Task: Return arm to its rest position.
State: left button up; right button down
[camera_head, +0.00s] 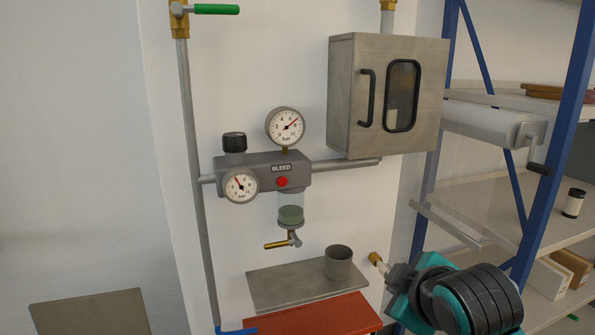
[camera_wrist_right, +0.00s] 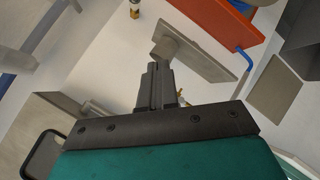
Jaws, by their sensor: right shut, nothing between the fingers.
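My right arm (camera_head: 465,300) comes in at the lower right of the head view, teal and black, in front of the blue rack. Its fingers cannot be made out clearly there. In the right wrist view my right gripper (camera_wrist_right: 158,70) is shut, its dark fingers together with nothing between them. Beyond the fingertips in that view are the grey cup (camera_wrist_right: 163,48) and the small metal shelf (camera_wrist_right: 198,52). I cannot tell from that view alone how far apart they are. My left gripper is in neither view.
The grey cup (camera_head: 338,263) stands on the metal shelf (camera_head: 280,290), above an orange-red surface (camera_head: 320,318). A brass fitting (camera_head: 375,258) is close left of my arm. A gauge unit (camera_head: 270,172) and a cabinet (camera_head: 345,95) are on the wall. The rack (camera_head: 560,130) is at right.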

jog(key=s+d+f+m+g, duration=0.25)
jog(key=s+f+m, duration=0.25)
jog(key=s+f, duration=0.6)
jog(key=s+d+f+m+g, duration=0.2)
jog(key=s+f+m+g, duration=0.2)
jog(key=s+f, duration=0.7)
jog(key=w+a+f+t+y, duration=0.1)
jog(key=w+a+f+t, duration=0.1)
jog(key=w+f+t, duration=0.3)
jog(key=shift+w+a+f+n+t+y, duration=0.3)
jog(key=shift+w+f+t, duration=0.1)
jog(key=shift+f+t, duration=0.65)
